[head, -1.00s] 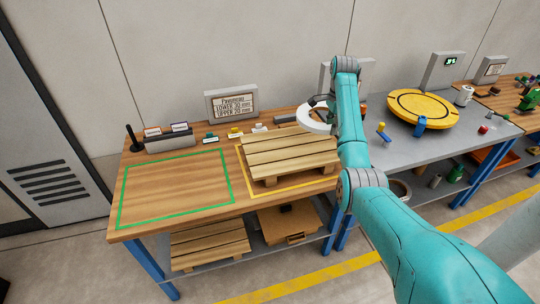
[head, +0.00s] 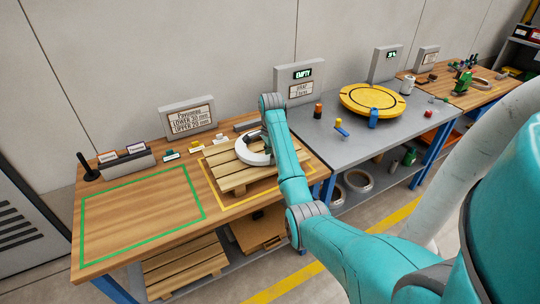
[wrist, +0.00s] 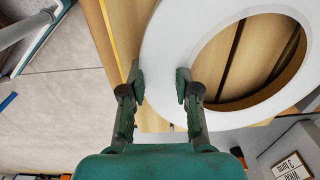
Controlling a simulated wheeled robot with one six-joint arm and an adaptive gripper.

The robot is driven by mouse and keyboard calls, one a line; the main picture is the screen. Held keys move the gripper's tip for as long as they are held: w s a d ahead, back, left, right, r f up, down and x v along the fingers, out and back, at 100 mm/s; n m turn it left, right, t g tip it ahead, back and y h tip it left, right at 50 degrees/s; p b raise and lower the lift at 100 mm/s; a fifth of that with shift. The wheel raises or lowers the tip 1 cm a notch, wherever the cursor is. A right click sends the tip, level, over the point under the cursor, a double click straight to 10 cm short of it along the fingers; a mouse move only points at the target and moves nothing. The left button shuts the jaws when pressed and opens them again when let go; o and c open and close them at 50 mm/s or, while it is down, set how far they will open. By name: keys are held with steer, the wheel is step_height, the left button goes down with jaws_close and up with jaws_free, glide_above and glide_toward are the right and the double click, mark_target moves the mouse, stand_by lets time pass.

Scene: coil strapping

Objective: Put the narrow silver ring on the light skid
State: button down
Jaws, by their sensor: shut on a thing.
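The silver ring, pale and flat, is at the light skid in the head view (head: 252,160) and fills much of the wrist view (wrist: 168,45). My gripper (wrist: 160,88) is shut on the ring's rim, one finger on each side of its band. In the head view my arm partly hides the gripper and the ring's right side. The light skid (head: 232,180) is a slatted wooden pallet inside a yellow outline on the wooden bench. Its slats show through the ring's opening. The ring looks over the skid's middle to back; I cannot tell if it touches the slats.
A green-outlined bare area (head: 140,215) lies left of the skid. Small labelled blocks and a sign (head: 188,120) stand behind. A grey bench (head: 330,135) with a yellow turntable (head: 372,97) is at right. Rings (head: 357,180) and another pallet (head: 185,265) lie on lower shelves.

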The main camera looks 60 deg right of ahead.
steer(key=shift+f, duration=0.3)
steer(key=shift+f, duration=0.1)
steer(key=c, duration=0.8)
jaws_free()
steer(key=shift+c, duration=0.2)
